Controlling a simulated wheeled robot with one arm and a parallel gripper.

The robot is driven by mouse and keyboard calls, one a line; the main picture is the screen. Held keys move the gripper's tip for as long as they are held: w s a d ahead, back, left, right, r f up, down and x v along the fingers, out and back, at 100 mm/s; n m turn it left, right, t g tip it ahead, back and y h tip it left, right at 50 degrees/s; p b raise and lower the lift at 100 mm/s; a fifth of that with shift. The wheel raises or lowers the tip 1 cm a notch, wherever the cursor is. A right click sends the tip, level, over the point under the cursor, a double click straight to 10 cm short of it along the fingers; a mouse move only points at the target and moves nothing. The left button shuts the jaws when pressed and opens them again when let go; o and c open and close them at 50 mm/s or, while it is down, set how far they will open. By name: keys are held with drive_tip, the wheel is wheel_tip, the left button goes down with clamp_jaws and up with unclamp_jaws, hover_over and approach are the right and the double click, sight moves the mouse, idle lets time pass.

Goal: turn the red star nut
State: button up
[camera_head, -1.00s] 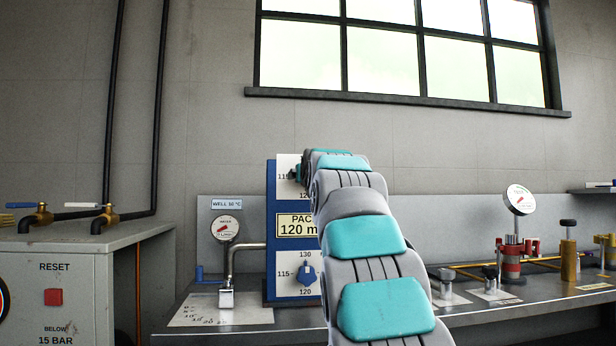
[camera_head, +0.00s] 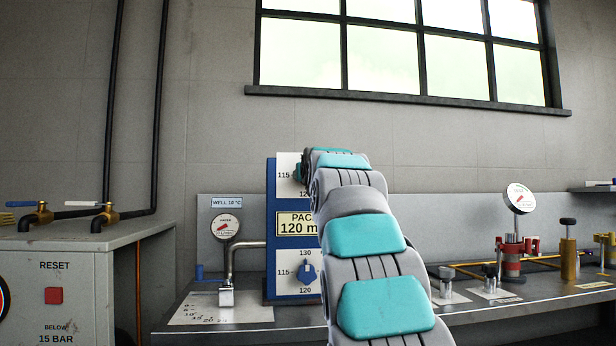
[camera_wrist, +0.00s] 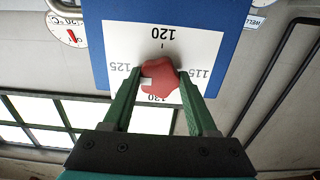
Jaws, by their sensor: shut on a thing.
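The red star nut (camera_wrist: 162,81) sits on a white dial plate (camera_wrist: 203,46) marked 115, 120, 125 and 130, on a blue panel (camera_wrist: 91,40). In the wrist view the panel appears upside down. My gripper (camera_wrist: 159,82) is shut on the red star nut, with one green finger on each side of it. A pale mark shows on the nut's left side. In the head view my arm hides the nut and most of the upper dial plate (camera_head: 284,168) on the blue panel (camera_head: 271,215).
A lower dial with a blue knob (camera_head: 306,272) is on the same panel. A round gauge (camera_head: 225,227) and a bent pipe stand left of it. A grey RESET cabinet (camera_head: 85,285) is at far left. Pumps and a gauge (camera_head: 520,198) stand on the bench at right.

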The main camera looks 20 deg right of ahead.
drive_tip(key=shift+n, duration=0.3)
drive_tip(key=n+b, duration=0.2)
drive_tip(key=n, duration=1.5)
drive_tip(key=shift+n, duration=0.3)
idle(0.4)
drive_tip(key=o, duration=1.4)
drive_tip(key=shift+c, duration=0.2)
drive_tip(key=shift+b, duration=0.3)
